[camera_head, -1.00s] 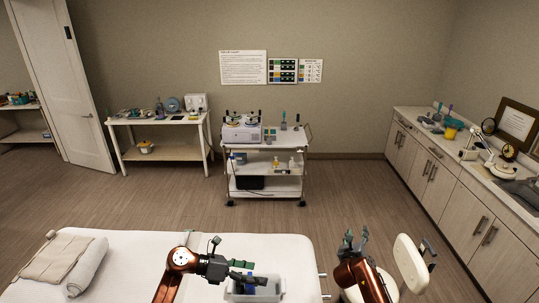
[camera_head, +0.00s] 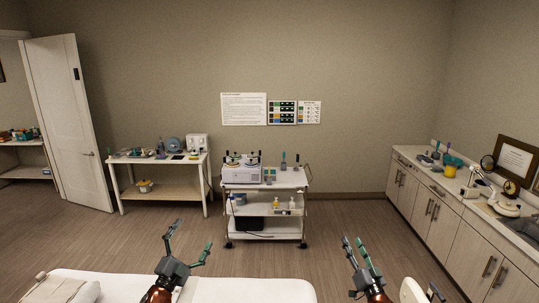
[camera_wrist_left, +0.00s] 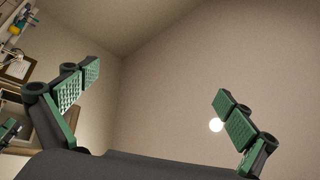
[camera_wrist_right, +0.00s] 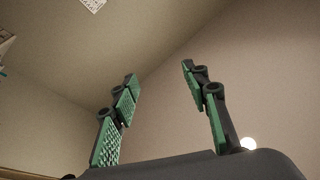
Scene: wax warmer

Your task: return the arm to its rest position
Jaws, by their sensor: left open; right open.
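My left gripper (camera_head: 190,243) is open and empty, raised over the near bed with its fingers pointing up and away. Its spread green-padded fingers (camera_wrist_left: 155,105) show nothing between them in the left wrist view. My right gripper (camera_head: 358,248) is also open and empty, pointing up near the bed's right end. Its fingers (camera_wrist_right: 158,95) stand apart in the right wrist view, with only wall and ceiling beyond.
The white bed (camera_head: 240,289) lies close below, with a rolled towel (camera_head: 55,288) at its left end. A cart (camera_head: 264,189) with a wax warmer (camera_head: 240,174) stands ahead. A side table (camera_head: 160,161) is left of it; a counter (camera_head: 455,195) runs along the right. Floor between is clear.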

